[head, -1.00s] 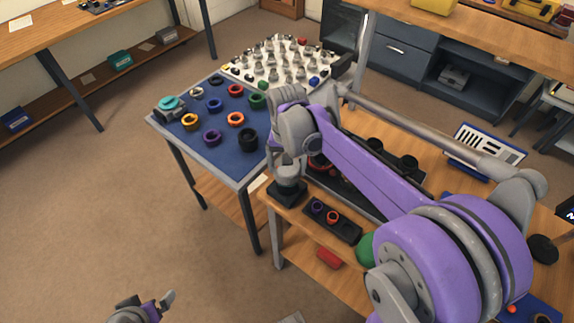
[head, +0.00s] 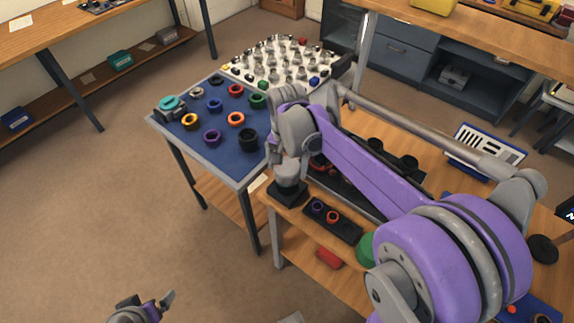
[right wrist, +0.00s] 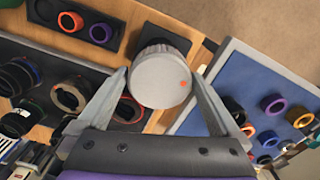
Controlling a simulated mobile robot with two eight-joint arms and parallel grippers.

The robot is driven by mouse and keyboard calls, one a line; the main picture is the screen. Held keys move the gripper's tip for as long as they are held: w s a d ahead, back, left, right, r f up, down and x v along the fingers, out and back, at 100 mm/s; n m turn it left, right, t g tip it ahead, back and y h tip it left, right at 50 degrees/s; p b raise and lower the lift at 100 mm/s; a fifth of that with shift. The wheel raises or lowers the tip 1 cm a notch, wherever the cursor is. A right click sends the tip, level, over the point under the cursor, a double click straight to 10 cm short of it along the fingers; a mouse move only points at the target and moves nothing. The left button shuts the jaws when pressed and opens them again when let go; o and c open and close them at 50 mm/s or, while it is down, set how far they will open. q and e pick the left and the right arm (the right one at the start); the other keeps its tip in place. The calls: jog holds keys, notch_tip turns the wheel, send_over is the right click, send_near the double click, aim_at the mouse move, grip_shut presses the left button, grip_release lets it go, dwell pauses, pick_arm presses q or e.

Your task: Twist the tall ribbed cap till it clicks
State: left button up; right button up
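The tall ribbed cap (right wrist: 160,78) is grey with a flat round top, ribs on its side and an orange dot near its right edge. It stands upright on a dark square base (head: 287,193) at the corner of the wooden bench. My right gripper (right wrist: 161,76) comes down over it, one finger on each side, and the fingertips appear to press on its sides. In the head view my right gripper (head: 288,170) hides part of the cap. My left gripper (head: 155,305) is at the bottom edge, away from the benches and partly cut off.
A black tray (head: 345,232) with a purple and an orange ring lies beside the base. A larger dark tray (right wrist: 45,115) holds lens parts. The blue-topped table (head: 190,148) at the left carries several coloured rings and a white board of small parts (head: 250,76).

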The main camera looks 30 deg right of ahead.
aim_at(287, 166)
jog(key=shift+r, duration=0.15)
notch_tip(287, 166, up, 10)
jog(key=shift+r+p, duration=0.25)
jog(key=shift+p, duration=0.15)
dwell(0.4)
jog(key=s+a+f+n+t, duration=0.2)
jog(key=s+a+f+n, duration=0.1)
jog(key=s+f+n, duration=0.2)
jog(key=s+a+f+n+t+p, duration=0.1)
jog(key=s+a+f+n+t, duration=0.2)
jog(key=s, duration=0.7)
notch_tip(287, 166, down, 3)
jog(key=shift+s+a+f+n, duration=0.1)
jog(key=shift+s+a+n, duration=0.25)
jog(key=shift+n, duration=0.65)
jog(key=shift+w, duration=0.15)
